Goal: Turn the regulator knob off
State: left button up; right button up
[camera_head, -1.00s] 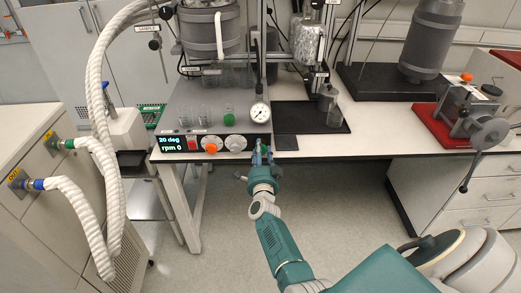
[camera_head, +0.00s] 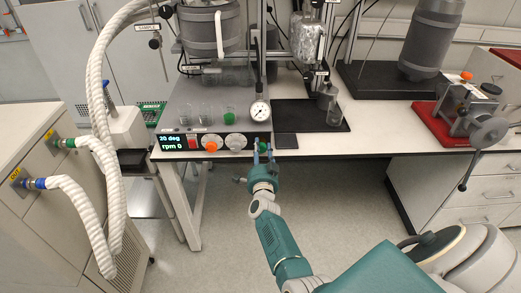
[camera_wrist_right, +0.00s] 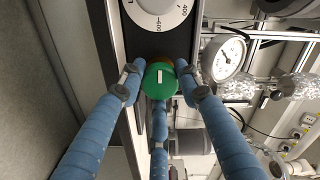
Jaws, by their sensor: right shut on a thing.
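The regulator knob (camera_wrist_right: 161,79) is a round green knob with a white line, on the dark front panel of the bench unit. In the head view the green knob (camera_head: 263,146) shows small between my fingers. My right gripper (camera_head: 263,148) reaches the panel from below. In the right wrist view its blue fingers (camera_wrist_right: 161,82) sit on both sides of the knob, shut on it. The white line on the knob stands upright in that view. My left gripper is in neither view.
A white dial (camera_head: 235,142) and an orange knob (camera_head: 211,146) sit left of the green knob. A pressure gauge (camera_head: 260,111) stands just above it. Glass beakers (camera_head: 206,116) stand on the unit. A black tray (camera_head: 300,116) lies to the right. The floor below is clear.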

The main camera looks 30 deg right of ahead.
jog(key=o, duration=0.9)
jog(key=shift+s+d+f, duration=0.15)
jog(key=shift+d, duration=0.15)
jog(key=shift+m, duration=0.3)
